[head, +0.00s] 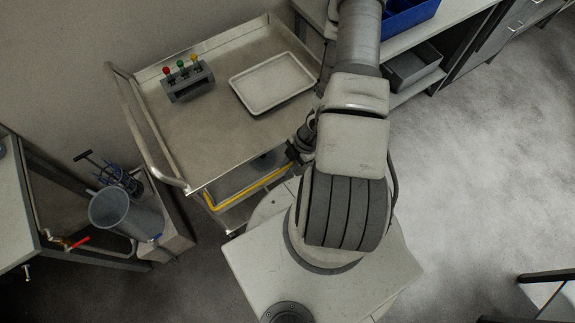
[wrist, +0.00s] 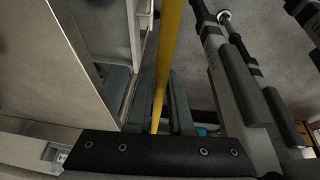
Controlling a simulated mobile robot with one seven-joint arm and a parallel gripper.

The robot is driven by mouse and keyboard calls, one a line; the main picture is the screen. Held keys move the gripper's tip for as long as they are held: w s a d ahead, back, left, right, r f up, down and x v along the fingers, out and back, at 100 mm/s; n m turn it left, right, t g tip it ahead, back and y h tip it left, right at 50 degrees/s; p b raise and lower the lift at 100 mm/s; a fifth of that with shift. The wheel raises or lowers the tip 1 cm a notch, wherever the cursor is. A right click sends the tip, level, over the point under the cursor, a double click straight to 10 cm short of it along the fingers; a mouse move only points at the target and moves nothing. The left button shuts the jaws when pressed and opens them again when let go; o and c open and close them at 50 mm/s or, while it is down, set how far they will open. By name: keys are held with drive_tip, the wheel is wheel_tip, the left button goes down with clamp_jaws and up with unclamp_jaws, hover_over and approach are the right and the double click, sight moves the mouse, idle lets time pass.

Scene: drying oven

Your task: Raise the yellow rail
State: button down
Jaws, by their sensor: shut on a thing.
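The yellow rail (head: 250,189) runs along the front edge of the steel cart, a little below its top. Its left end bends near the cart's front left corner; its right part is hidden behind my gripper and arm. In the wrist view the yellow rail (wrist: 168,45) runs down the middle, between the fingers. My gripper (head: 294,158) is at the right part of the rail, mostly hidden under my arm. In the wrist view my gripper (wrist: 161,104) is shut on the rail.
The steel cart (head: 205,125) carries a white tray (head: 273,83) and a grey rack (head: 190,83) with coloured knobs. A bench with a blue bin (head: 408,12) stands at the upper right. A grey bucket (head: 125,212) is at the left. Open floor lies right.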

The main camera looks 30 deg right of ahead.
drive_tip(key=shift+s+a, duration=0.1)
drive_tip(key=shift+s, duration=0.6)
drive_tip(key=c, duration=0.9)
unclamp_jaws()
drive_tip(key=shift+s+r, duration=0.1)
drive_tip(key=shift+w, duration=0.2)
drive_tip(key=shift+r, duration=0.1)
drive_tip(key=shift+p+v, duration=2.6)
drive_tip(key=shift+v, duration=6.05)
